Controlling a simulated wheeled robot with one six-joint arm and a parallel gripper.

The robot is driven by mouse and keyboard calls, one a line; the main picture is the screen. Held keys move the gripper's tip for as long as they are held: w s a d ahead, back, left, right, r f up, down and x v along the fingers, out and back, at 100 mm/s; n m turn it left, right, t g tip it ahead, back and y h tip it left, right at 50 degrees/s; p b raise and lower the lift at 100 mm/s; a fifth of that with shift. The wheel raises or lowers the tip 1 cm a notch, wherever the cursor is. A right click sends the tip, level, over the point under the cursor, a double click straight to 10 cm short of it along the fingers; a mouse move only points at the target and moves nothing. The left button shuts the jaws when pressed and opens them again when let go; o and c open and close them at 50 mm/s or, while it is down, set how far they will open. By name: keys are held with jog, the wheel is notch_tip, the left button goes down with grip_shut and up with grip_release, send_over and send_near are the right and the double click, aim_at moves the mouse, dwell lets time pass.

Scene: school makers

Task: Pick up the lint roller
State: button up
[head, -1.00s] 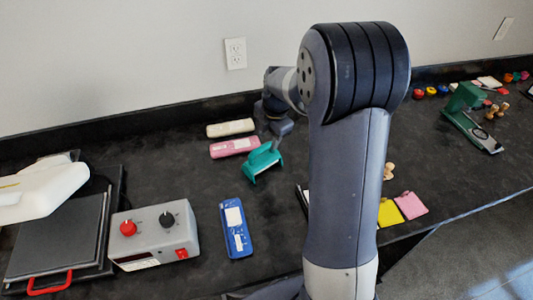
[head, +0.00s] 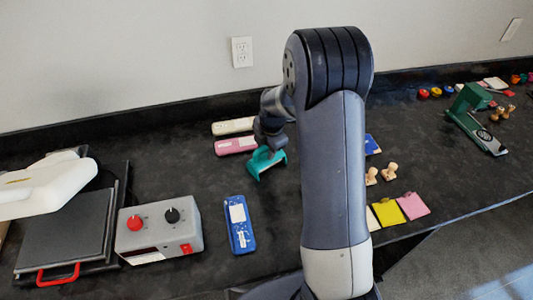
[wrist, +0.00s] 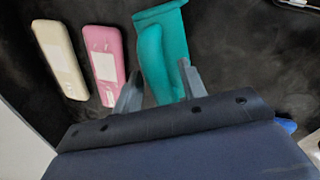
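A teal tool with a raised handle (head: 262,163), which looks most like the lint roller, stands on the black counter. It also shows at the top of the wrist view (wrist: 160,55). My gripper (wrist: 158,85) is open, with its fingers apart. In the wrist view the left finger is beside the teal tool and the right finger overlaps its right side. The handle lies between them, and I cannot tell whether they touch it. In the head view my gripper is just above the tool and its fingertips are hard to see.
A pink block (head: 235,146) and a cream block (head: 233,126) lie just left of the tool. A blue block (head: 240,225) lies nearer. A grey control box (head: 160,229) and a press (head: 62,235) are at left. Sticky pads, stamps and a green device (head: 473,118) are at right.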

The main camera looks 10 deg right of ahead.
grip_shut()
dwell(0.3)
